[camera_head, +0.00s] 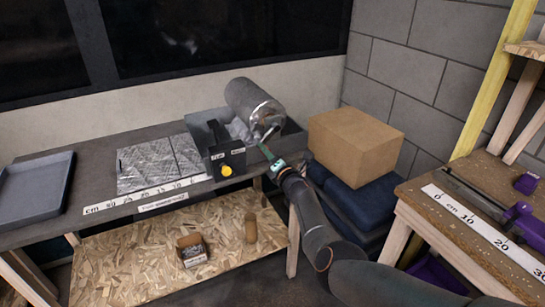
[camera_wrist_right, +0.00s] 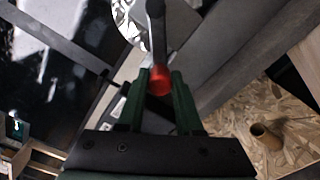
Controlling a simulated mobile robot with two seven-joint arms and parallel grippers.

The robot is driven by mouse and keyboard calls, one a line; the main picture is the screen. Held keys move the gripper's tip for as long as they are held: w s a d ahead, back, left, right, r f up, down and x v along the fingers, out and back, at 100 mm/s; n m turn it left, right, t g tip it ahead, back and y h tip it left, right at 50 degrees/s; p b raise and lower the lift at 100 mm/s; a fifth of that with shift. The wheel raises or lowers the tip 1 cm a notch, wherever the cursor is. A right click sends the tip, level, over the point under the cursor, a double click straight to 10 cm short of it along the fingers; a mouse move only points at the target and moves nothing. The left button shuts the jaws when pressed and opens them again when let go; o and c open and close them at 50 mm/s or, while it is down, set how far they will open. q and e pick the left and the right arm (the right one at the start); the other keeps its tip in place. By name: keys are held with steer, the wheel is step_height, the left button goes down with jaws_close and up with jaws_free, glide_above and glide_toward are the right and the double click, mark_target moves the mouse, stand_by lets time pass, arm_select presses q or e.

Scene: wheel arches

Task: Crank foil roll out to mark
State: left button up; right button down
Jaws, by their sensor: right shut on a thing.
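The foil roll (camera_head: 250,100) lies in a grey tray-like holder on the grey bench, with a crank at its right end. My right gripper (camera_head: 270,156) is shut on the red crank handle (camera_wrist_right: 158,84); in the wrist view the handle sits between the green fingers, joined to the grey crank arm (camera_wrist_right: 156,35). A crinkled foil sheet (camera_head: 160,163) lies flat on the bench, left of a black box (camera_head: 226,157) with a yellow knob. A white cm scale (camera_head: 132,200) runs along the front edge beside the sheet. My left gripper is out of view.
A grey tray (camera_head: 36,187) is at the bench's left end. A cardboard box (camera_head: 355,145) sits on dark blue stacked bins to the right. A wooden bench (camera_head: 480,215) with another scale and a purple tool stands further right. The lower shelf holds a small box (camera_head: 192,250).

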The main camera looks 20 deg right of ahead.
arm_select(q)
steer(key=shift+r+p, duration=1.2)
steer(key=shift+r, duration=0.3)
arm_select(e)
steer(key=shift+a+r+m, duration=0.3)
steer(key=shift+r+m, duration=0.2)
steer(key=shift+m, duration=0.3)
steer(key=shift+a+r+m, duration=0.3)
steer(key=shift+r+m, duration=0.15)
steer(key=shift+m, duration=0.35)
steer(key=c, duration=0.6)
jaws_free()
steer(key=shift+o, duration=0.2)
steer(key=shift+s, duration=0.15)
